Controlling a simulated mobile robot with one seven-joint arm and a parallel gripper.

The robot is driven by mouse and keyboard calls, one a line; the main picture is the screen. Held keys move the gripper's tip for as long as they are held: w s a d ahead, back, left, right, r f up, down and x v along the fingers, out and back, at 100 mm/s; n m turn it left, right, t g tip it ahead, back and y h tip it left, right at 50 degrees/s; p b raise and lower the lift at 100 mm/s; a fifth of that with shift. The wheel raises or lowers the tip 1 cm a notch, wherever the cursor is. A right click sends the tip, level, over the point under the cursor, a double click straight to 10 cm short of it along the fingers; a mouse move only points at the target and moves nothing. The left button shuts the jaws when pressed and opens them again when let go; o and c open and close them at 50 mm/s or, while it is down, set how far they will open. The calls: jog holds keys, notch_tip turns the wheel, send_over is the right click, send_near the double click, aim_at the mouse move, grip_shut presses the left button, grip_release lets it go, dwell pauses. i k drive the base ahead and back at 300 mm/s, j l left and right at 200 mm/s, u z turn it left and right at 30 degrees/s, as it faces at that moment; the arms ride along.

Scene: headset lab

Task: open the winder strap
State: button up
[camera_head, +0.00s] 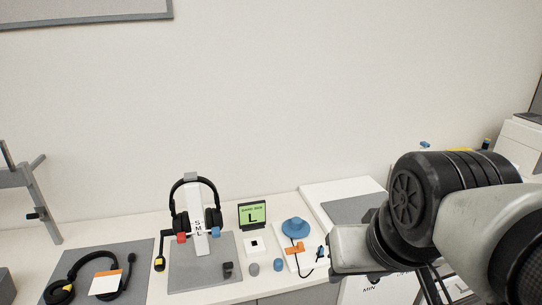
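A blue domed piece (295,228) sits on a white board (309,262) on the counter. An orange strap-like piece (297,249) lies just below it, with a dark cable curving off to the lower right. I take these for the winder and its strap, but they are too small to tell whether the strap is open or closed. My arm fills the right side. A pale block at its end (350,249), perhaps my gripper, is right of the board and apart from the strap in the picture. Its fingers cannot be made out.
A black headset (184,206) hangs on a white stand (198,233) on a grey mat (182,272). A green-screen display (252,214) stands right of it. Another headset (128,281) lies on the left mat. Small grey pieces (253,269) sit left of the board.

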aim_at(299, 248)
jog(key=k+j, duration=0.2)
jog(key=i+l, duration=0.4)
jog(key=i+l+z, duration=0.1)
jog(key=i+l, duration=0.25)
jog(key=i, duration=0.25)
